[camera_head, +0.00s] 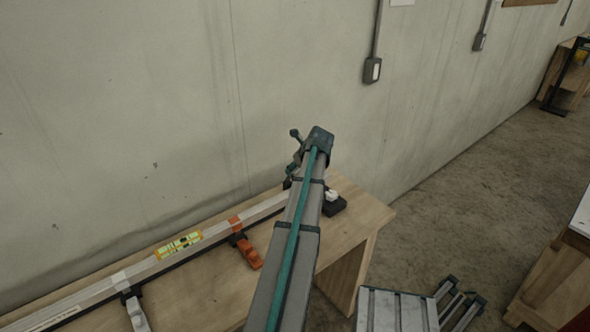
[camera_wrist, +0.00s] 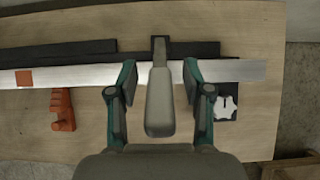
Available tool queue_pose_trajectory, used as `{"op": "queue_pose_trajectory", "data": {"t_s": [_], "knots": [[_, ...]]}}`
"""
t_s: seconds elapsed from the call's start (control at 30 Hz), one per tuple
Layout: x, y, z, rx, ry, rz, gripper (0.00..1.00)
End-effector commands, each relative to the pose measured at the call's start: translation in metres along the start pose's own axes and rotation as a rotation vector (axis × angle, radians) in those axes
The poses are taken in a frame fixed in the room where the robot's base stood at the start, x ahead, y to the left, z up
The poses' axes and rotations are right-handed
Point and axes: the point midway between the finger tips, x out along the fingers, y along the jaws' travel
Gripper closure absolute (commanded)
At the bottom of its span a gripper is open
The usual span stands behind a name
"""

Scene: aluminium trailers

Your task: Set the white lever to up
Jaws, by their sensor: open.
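In the head view a white lever (camera_head: 138,314) on a dark mount is at the lower left, at the front side of a long pale bar (camera_head: 90,293). It is cut by the frame's bottom edge, and its tilt is hard to tell. My gripper (camera_wrist: 160,68) is open. Its two fingers stand on either side of a pale grey lever (camera_wrist: 160,104), apart from it in the wrist view. I cannot tell whether this lever is raised. My forearm hides it in the head view.
An orange lever (camera_head: 247,252) sits between the white lever and my arm. A white knob (camera_wrist: 227,107) on a black block is right of my gripper. The wooden bench (camera_head: 205,291) stands against a concrete wall (camera_head: 120,120).

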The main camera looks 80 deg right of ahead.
Motion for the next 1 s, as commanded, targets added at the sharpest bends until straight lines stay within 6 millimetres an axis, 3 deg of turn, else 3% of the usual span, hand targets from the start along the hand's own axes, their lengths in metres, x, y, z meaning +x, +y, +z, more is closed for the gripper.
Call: {"op": "queue_pose_trajectory", "data": {"t_s": [0.53, 0.73, 1.0], "knots": [[-0.095, 0.0, 0.0, 0.0, -0.002, -0.002, 0.5], [-0.111, 0.0, 0.0, 0.0, -0.001, -0.001, 0.5], [-0.113, 0.0, 0.0, 0.0, -0.001, 0.0, 0.5]]}}
